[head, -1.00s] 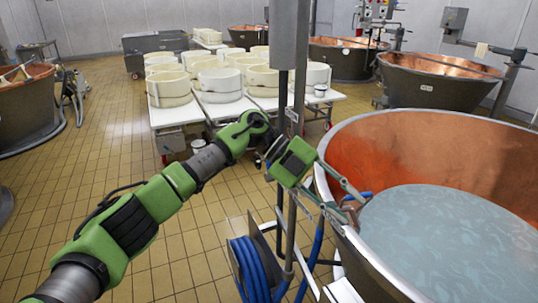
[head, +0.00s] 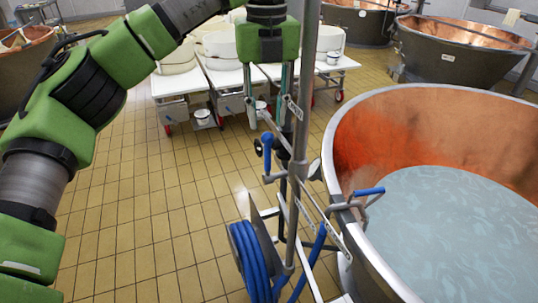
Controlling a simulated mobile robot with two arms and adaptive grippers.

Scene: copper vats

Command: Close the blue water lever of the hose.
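A blue lever (head: 267,150) sits upright on the pipework of the metal pole (head: 301,140). A second blue handle (head: 369,191) is on a metal fitting at the left rim of the big copper vat (head: 445,125). I cannot tell for sure which one is the hose's water lever. The blue hose (head: 252,262) hangs coiled low on the pole. My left gripper (head: 268,124) points down with its fingers apart and nothing between them. In the picture its fingertips are just above the lever on the pole; the depth gap is unclear. My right gripper is out of view.
The vat holds pale liquid and stands close to the pole's right. White tables (head: 228,77) with pale cheese moulds stand behind the gripper. More copper vats (head: 455,50) are at the back. The tiled floor (head: 150,230) left of the pole is clear.

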